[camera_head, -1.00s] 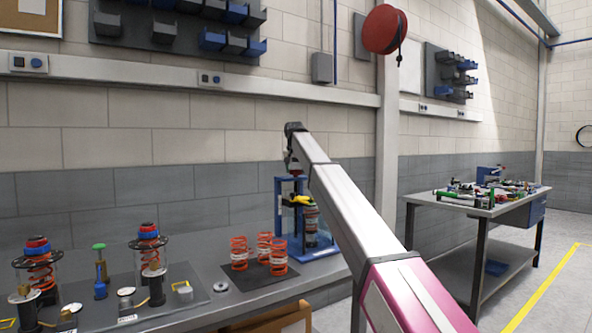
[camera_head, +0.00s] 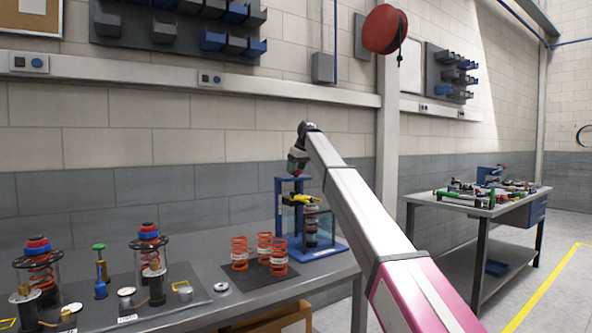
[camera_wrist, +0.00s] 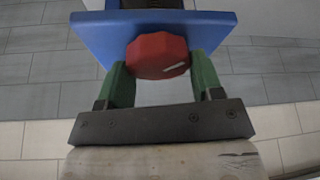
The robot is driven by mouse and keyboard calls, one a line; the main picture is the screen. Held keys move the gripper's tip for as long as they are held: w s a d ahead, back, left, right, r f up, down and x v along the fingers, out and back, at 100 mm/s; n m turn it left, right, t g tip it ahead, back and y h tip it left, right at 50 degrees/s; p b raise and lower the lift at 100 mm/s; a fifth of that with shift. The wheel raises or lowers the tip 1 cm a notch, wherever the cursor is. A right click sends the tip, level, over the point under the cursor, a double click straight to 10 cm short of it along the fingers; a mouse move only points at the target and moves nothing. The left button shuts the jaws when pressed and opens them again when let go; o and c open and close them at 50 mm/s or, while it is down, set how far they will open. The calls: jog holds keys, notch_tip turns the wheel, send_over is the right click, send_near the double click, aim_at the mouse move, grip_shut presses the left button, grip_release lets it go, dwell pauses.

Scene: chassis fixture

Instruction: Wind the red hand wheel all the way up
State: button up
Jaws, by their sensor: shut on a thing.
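The red hand wheel (camera_wrist: 157,55) is a faceted knob with a pale mark on its face. It sits against the blue plate (camera_wrist: 88,38) at the top of the fixture. My gripper (camera_wrist: 160,72) is shut on the wheel, one green finger on each side of it. In the head view my gripper (camera_head: 297,162) is above the blue fixture (camera_head: 279,215) and mostly hides the wheel. A yellow part (camera_head: 303,199) sits inside the fixture below the top. A dark cylindrical part (camera_head: 311,238) stands beneath it, partly behind a clear guard.
Several orange springs (camera_head: 239,254) stand on a dark mat left of the fixture. Spring assemblies (camera_head: 38,265) stand further left on the bench (camera_head: 215,305). A red hanging reel (camera_head: 384,30) is above right. Another cluttered table (camera_head: 425,197) stands at the right.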

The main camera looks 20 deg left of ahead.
jog(key=n+g, duration=0.1)
jog(key=n, duration=0.2)
jog(key=n+g, duration=0.1)
jog(key=n, duration=0.2)
jog(key=shift+w+n, duration=0.1)
jog(key=shift+n, duration=0.2)
jog(key=n+g, duration=0.1)
jog(key=n, duration=0.2)
jog(key=n+g, duration=0.1)
jog(key=n, duration=0.2)
jog(key=shift+g, duration=0.4)
jog(key=o, duration=0.9)
jog(key=shift+r, duration=0.1)
